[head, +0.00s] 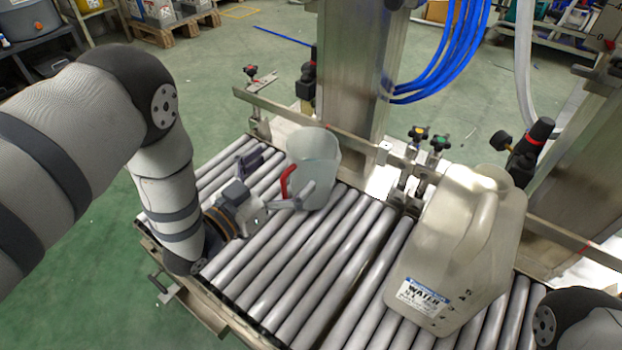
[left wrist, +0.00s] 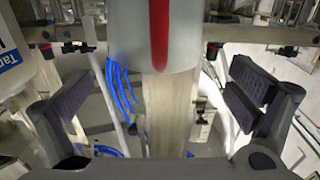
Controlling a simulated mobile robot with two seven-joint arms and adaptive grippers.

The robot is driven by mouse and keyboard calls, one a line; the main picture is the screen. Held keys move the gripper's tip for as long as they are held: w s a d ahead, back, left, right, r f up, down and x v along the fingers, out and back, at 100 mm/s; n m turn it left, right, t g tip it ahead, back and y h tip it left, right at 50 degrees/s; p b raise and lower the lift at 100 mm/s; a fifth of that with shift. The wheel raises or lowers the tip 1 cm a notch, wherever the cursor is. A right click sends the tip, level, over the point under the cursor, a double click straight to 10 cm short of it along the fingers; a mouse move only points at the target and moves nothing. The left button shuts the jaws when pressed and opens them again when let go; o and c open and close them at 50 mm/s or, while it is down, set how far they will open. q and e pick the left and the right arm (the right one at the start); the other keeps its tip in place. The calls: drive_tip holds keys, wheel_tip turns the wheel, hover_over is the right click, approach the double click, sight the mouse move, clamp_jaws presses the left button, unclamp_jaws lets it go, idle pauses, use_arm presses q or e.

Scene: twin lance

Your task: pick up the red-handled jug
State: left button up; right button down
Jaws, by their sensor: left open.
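The jug (head: 316,160) is a pale, translucent open vessel standing upright on the rollers near the back rail. Its red handle (head: 287,182) is on the side facing my left gripper (head: 284,174). That gripper is open and low over the rollers, with its fingers spread toward the handle side. In the left wrist view, the jug (left wrist: 186,40) and its red handle (left wrist: 159,35) show at the top middle, beyond the open fingers (left wrist: 158,100). Nothing is held between them. Whether a finger touches the jug is unclear. My right gripper is not in view.
A large translucent canister (head: 465,245) labelled WATER stands on the roller conveyor (head: 300,265) to the right. A metal rail (head: 345,138) with clamps and a steel column (head: 352,70) lie behind the jug. The rollers between jug and canister are clear.

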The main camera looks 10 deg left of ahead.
sight(307, 150)
use_arm(q)
drive_tip(key=b+x, duration=0.2)
drive_tip(key=x, duration=0.5)
drive_tip(key=shift+d+f, duration=0.1)
drive_tip(key=c, duration=1.8)
